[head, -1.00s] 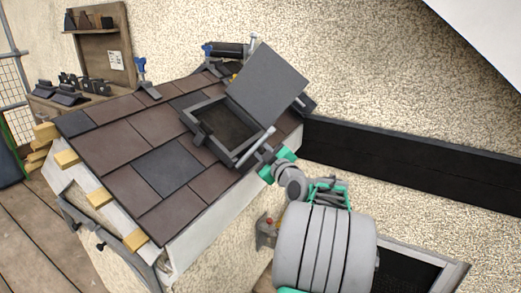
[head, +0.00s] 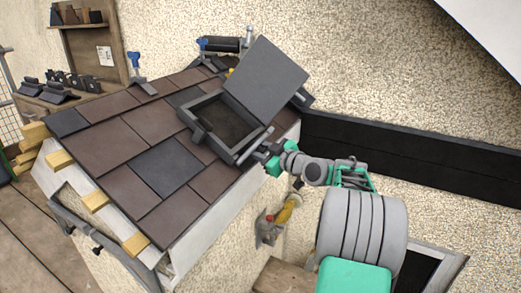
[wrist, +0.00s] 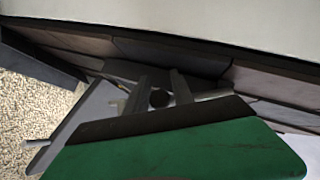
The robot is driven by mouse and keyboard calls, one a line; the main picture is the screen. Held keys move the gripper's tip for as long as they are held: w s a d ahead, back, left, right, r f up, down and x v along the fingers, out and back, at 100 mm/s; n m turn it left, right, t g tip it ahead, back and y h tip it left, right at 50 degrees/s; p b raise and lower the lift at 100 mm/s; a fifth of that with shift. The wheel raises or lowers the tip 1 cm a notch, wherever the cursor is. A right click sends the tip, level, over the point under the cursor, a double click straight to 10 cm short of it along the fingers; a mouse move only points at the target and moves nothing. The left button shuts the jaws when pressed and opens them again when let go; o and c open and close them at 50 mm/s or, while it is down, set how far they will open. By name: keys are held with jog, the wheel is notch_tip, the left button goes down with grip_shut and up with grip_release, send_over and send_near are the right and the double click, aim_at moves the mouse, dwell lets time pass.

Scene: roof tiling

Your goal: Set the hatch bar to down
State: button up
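The roof hatch has a dark square frame (head: 198,133) set in the tiled slope, and its grey lid (head: 266,78) stands raised and tilted back. The hatch bar (head: 254,146), a pale metal rod, lies along the lower right side of the frame in the head view. My gripper (head: 268,149) is at the bar's lower end, touching it or very close. In the wrist view, grey finger-like parts (wrist: 180,88) stand beside a dark round end (wrist: 160,98), with pale metal (wrist: 212,95) to the right. The fingertips' grip is too small and hidden to tell.
Brown and dark tiles (head: 110,145) cover the slope. Wooden battens (head: 95,201) stick out at its left edge. A dark band (head: 400,155) runs along the rough wall. A yellow-handled fitting (head: 288,208) sits on the wall below my arm. Blue-topped clamps (head: 137,66) stand behind.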

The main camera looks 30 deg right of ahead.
jog(key=shift+o, duration=1.1)
jog(key=v, duration=0.8)
jog(key=shift+p, duration=0.4)
jog(key=shift+c, duration=0.4)
